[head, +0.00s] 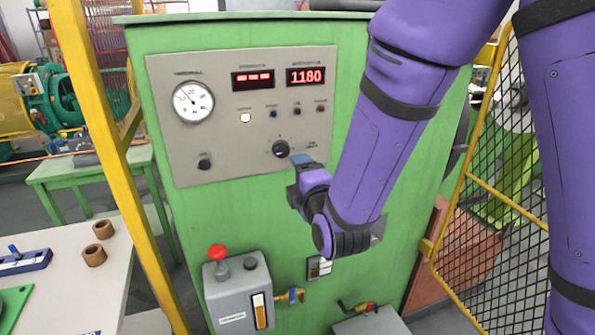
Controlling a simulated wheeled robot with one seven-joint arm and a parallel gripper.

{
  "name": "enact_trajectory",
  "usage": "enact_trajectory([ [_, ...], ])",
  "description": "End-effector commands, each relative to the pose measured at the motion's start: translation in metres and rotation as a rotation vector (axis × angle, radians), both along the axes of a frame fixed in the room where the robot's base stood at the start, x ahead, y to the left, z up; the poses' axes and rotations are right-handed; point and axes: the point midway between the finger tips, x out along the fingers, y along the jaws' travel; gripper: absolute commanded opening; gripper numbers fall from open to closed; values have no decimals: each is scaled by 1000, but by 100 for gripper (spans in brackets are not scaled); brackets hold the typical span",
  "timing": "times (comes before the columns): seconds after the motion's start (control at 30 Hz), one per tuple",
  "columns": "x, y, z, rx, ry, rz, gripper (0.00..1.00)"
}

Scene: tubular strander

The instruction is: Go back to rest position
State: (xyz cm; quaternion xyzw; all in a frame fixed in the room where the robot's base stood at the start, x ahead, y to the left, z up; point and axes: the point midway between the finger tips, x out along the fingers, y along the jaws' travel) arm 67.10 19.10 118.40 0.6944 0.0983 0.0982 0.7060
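My purple arm comes down from the top right in the head view. My gripper (301,163), with a blue tip, is in front of the green cabinet (225,215). It sits just to the lower right of a black rotary knob (280,149) on the grey control panel (225,155). I cannot tell whether it touches the panel. Its fingers are too small and turned away to show whether they are open or shut. No held object is visible.
The panel has a round gauge (193,101), a display with dashes (253,79) and a display reading 1180 (306,76). Below stands a grey box with a red knob (217,252). A yellow post (110,150) is left; a yellow mesh guard (500,180) is right.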

Motion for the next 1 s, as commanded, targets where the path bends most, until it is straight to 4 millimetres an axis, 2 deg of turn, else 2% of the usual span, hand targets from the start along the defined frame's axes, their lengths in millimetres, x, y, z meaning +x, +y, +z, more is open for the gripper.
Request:
enact_trajectory([
  [0.27, 0, 0, 1, 4, 3, 0, 64],
  [0.43, 6, -14, 12, 91, 85, -11, 64],
  [0.6, 10, -44, 34, 283, 275, -45, 64],
  [0.73, 5, -70, 51, 433, 425, -86, 64],
  [0.87, -8, -96, 67, 572, 565, -143, 64],
  [1.0, -30, -126, 84, 709, 704, -227, 64],
])
